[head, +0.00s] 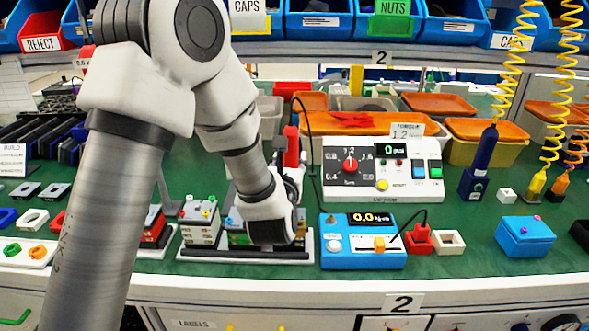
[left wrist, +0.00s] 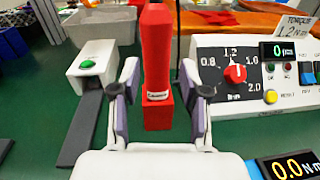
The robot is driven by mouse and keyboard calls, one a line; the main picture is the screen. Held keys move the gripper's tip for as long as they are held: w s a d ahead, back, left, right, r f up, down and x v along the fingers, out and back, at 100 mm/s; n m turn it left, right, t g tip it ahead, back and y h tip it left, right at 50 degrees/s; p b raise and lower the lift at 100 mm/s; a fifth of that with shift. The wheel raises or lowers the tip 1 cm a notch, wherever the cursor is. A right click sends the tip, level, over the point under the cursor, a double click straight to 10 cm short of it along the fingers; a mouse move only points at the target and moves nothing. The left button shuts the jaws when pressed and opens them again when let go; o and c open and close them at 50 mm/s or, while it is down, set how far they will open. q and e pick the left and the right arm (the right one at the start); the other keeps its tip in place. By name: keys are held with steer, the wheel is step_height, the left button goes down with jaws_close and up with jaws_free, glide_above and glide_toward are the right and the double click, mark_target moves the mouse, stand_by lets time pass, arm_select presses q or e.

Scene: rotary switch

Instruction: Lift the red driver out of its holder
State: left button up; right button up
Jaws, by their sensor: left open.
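The red driver (head: 291,145) stands upright behind my left gripper (head: 290,183) in the head view, with a dark cord at its top. The two fingers of my left gripper (left wrist: 158,78) are open, one on each side of the driver, with visible gaps between. I cannot tell how deep the driver lies between them. The holder is mostly hidden by my gripper in the head view. My right gripper is not in view.
The torque controller (head: 375,182) with its red knob stands to the right of the driver. A blue meter (head: 362,258) reading 0.0 is in front of it. Bins (head: 330,122) stand behind.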

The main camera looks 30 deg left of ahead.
mark_target(291, 149)
arm_select(q)
steer(key=w, duration=0.1)
steer(key=w+a, duration=0.1)
steer(key=shift+w+a+r+n+p, duration=0.3)
steer(key=shift+r, duration=0.05)
steer(key=x, duration=0.5)
steer(key=shift+w+a+f+p, duration=0.1)
steer(key=shift+a+f+p, duration=0.05)
steer(key=shift+f+p, duration=0.15)
steer(key=shift+r, duration=0.15)
steer(key=shift+c, duration=1.3)
steer(key=c, duration=0.5)
jaws_close()
steer(key=shift+f, duration=0.2)
